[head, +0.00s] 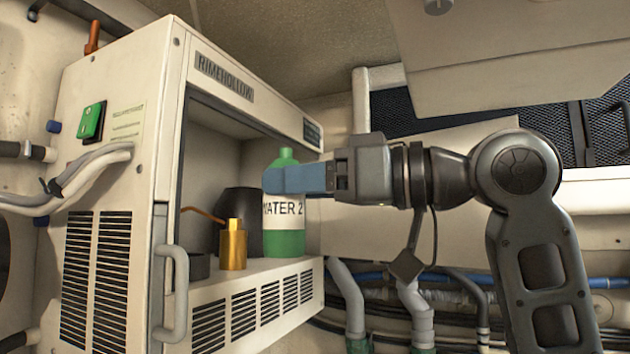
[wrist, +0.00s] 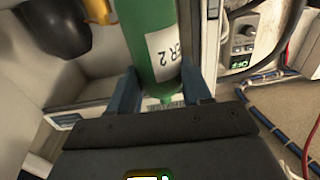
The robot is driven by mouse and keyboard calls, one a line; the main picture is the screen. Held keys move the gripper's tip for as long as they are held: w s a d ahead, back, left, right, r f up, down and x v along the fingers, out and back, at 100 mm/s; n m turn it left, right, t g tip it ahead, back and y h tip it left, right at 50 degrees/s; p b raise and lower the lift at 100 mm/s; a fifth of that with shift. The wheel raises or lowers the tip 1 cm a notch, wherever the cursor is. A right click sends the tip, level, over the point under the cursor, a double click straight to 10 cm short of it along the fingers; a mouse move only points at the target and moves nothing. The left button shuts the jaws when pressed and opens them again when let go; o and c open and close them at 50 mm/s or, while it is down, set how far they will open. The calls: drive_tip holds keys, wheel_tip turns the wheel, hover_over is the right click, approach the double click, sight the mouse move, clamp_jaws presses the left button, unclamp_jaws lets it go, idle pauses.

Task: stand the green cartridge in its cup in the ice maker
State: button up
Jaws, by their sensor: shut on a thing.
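The green cartridge (head: 285,245) has a white "WATER 2" label and is upright at the right side of the ice maker's (head: 252,75) open compartment. My gripper (head: 290,180) reaches in from the right, its blue fingers shut on the cartridge's upper part. In the wrist view the cartridge (wrist: 150,35) lies between the two fingers (wrist: 160,92). Its base is at or just above the compartment floor; I cannot tell whether it touches. A low dark grey round cup (head: 197,266) sits at the compartment's front left, left of the cartridge; I cannot tell whether it is the cartridge's own.
A brass cylinder (head: 233,248) with a copper tube stands between the grey cup and the cartridge. A dark rounded body (head: 238,205) is behind it. The open door's handle (head: 175,290) is at the left front. Pipes and hoses (head: 415,310) run below right.

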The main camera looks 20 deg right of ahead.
drive_tip(key=p+x, duration=0.2)
drive_tip(key=x, duration=1.3)
drive_tip(key=shift+w+p, duration=0.35)
drive_tip(key=shift+w, duration=0.1)
idle(0.6)
idle(1.1)
drive_tip(key=shift+f+b, duration=0.85)
drive_tip(key=shift+f, duration=0.9)
idle(1.3)
drive_tip(key=o, duration=1.1)
drive_tip(key=shift+d, duration=0.1)
drive_tip(key=shift+b+v, duration=0.9)
drive_tip(key=shift+v, duration=3)
